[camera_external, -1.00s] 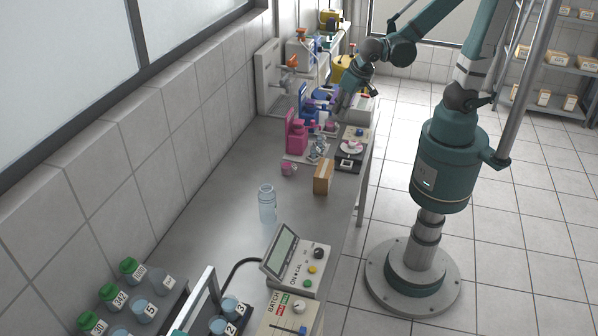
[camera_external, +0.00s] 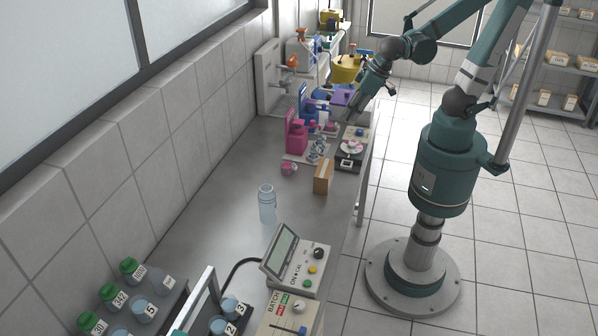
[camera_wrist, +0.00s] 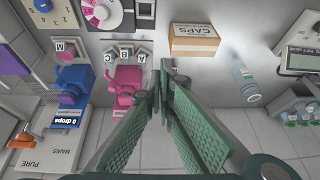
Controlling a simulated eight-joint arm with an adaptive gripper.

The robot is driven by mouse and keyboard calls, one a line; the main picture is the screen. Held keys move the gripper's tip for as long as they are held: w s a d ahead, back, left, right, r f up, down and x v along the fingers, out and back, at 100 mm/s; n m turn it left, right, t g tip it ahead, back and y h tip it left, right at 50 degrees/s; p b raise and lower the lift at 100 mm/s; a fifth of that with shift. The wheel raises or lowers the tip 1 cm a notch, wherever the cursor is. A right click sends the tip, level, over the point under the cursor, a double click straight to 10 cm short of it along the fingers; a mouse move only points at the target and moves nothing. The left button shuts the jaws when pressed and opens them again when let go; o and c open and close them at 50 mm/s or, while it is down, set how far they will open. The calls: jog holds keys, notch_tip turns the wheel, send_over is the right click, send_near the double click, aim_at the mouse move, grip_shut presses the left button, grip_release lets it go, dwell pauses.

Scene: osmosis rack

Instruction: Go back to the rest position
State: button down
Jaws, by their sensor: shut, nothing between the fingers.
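My gripper (camera_wrist: 161,82) is shut with nothing between its fingers, seen from behind in the wrist view. In the external view my gripper (camera_external: 352,112) hangs above the far half of the bench, by the small scale. Below it in the wrist view are a pink dispenser (camera_wrist: 124,88) and a blue dispenser (camera_wrist: 72,86), beside stands marked with letters. The fingers overlap part of the view just right of the pink dispenser. No contact with any object shows.
A cardboard caps box (camera_wrist: 195,40) and a clear bottle (camera_wrist: 243,80) stand on the bench. In the external view a control box with a screen (camera_external: 283,250) and a rack of lidded bottles (camera_external: 133,270) are nearer.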

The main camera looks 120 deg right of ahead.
jog(key=s+a+r+n+t+y+b, duration=0.1)
jog(key=a+n+b, duration=0.1)
jog(key=a+n, duration=0.2)
jog(key=s+a+r+n+t+y+b, duration=0.1)
jog(key=a+n, duration=0.3)
jog(key=a, duration=0.6)
jog(key=shift+s+r+n+t+y+b, duration=0.15)
jog(key=shift+r+n+t+y+b, duration=0.25)
jog(key=shift+r+t, duration=0.3)
dwell(1.8)
